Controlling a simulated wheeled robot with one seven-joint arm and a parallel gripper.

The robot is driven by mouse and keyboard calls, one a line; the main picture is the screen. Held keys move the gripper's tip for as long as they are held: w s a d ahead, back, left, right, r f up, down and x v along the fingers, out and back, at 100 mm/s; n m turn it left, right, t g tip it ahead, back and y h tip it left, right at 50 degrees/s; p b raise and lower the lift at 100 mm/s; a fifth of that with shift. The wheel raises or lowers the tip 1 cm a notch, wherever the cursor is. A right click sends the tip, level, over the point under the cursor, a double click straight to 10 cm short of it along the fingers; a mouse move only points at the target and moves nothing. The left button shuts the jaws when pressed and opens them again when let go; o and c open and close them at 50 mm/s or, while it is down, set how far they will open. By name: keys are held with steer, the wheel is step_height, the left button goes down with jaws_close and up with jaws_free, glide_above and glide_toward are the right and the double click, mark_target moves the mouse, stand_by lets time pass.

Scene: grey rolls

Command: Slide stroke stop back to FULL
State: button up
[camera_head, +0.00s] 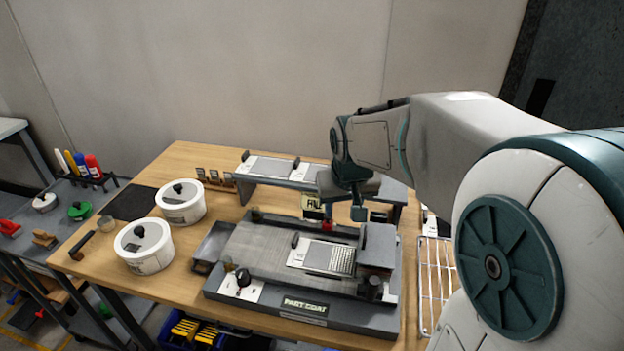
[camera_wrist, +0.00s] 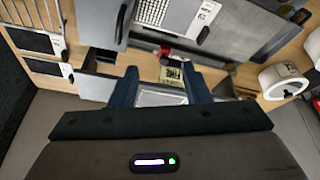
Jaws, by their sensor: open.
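A grey coating machine labelled PART COAT (camera_head: 305,306) stands on the wooden table, with a flat bed and a block at its right. At its back edge is a small red piece (camera_head: 327,226), possibly the stroke stop; it also shows in the wrist view (camera_wrist: 164,53). Beside it is a pale yellow tag (camera_head: 312,202) whose lettering looks like FULL; the wrist view shows it upside down (camera_wrist: 172,75). My gripper (camera_head: 342,209) is open and points down above the machine's back edge, close to the red piece. In the wrist view its blue fingers (camera_wrist: 161,84) are apart, with the tag between them.
A raised grey shelf (camera_head: 247,183) stands behind the machine. Two white lidded tubs (camera_head: 144,246) sit at the left. A wire rack (camera_head: 434,285) lies at the right. The front left of the table has some free room.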

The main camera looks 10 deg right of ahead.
glide_toward(329, 218)
steer(key=x, duration=0.8)
steer(key=shift+w+p, duration=0.3)
steer(key=shift+w, duration=0.1)
jaws_close()
